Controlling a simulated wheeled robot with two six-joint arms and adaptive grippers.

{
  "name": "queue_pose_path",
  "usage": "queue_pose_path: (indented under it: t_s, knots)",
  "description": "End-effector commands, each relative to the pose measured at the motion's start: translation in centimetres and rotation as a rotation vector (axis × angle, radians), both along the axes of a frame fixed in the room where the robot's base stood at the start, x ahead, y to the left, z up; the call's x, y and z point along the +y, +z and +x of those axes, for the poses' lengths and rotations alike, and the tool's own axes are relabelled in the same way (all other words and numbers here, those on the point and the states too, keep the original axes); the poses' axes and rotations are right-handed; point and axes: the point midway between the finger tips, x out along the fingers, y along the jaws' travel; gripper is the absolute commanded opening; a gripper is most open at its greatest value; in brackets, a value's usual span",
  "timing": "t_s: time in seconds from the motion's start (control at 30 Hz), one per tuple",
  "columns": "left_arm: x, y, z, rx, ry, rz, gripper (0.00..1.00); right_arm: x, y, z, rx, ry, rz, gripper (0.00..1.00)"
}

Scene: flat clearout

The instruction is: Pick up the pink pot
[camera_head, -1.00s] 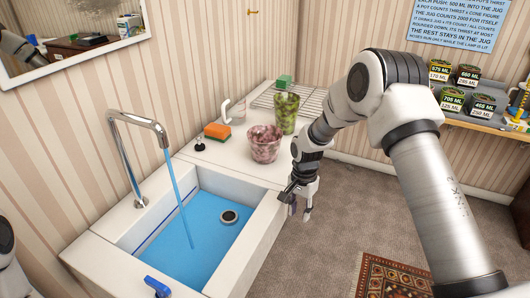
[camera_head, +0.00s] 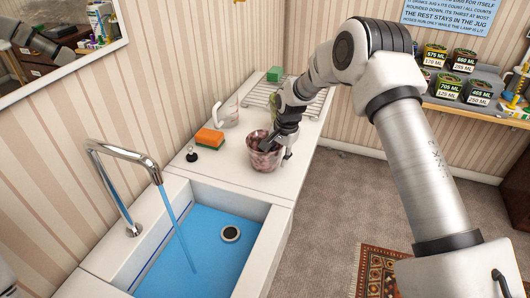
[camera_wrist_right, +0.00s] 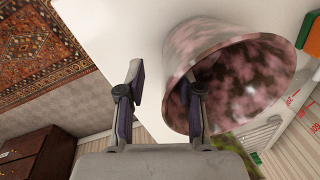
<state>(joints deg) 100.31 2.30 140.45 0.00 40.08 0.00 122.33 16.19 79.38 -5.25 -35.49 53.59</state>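The pink pot (camera_head: 262,158), mottled pink and dark, stands upright on the white counter beside the sink. My right gripper (camera_head: 277,148) is at its right rim, pointing down. In the right wrist view the pink pot (camera_wrist_right: 215,45) shows its open mouth. The right gripper (camera_wrist_right: 163,105) is open there, with one finger inside the mouth and the other outside, apart from the wall. The wall lies between the fingers. My left gripper is not in view.
An orange-green sponge (camera_head: 208,138) and a white-handled jug (camera_head: 228,112) stand left of the pot. A drying rack (camera_head: 262,95) and green block (camera_head: 274,74) lie behind. The blue sink (camera_head: 205,245) has running water in front. A shelf of labelled pots (camera_head: 470,100) is at right.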

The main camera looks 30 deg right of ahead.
Motion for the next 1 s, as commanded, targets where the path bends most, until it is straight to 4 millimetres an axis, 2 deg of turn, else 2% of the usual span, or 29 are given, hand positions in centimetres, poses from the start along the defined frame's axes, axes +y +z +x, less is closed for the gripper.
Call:
queue_pose_path:
  t_s: [0.1, 0.27, 0.37, 0.4, 0.83, 1.0]
  knots:
    - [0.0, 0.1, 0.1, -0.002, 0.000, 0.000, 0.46, 0.1, -1.1, 0.1, 0.001, 0.000, 0.000, 0.34]
    - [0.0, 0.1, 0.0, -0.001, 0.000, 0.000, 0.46, 0.1, -1.1, 0.1, 0.000, 0.000, 0.000, 0.34]
    - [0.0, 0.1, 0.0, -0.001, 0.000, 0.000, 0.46, 0.1, -1.1, 0.1, 0.000, 0.000, 0.000, 0.02]
    - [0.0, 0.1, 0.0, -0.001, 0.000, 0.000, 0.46, 0.1, -1.1, 0.1, 0.000, 0.000, 0.000, 0.00]
    - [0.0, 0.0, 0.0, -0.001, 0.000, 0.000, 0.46, 0.1, -1.1, 0.1, 0.000, 0.000, 0.000, 0.00]
    - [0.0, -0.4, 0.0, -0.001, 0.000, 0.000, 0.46, 0.1, -0.1, 0.2, -0.001, 0.001, -0.001, 0.00]
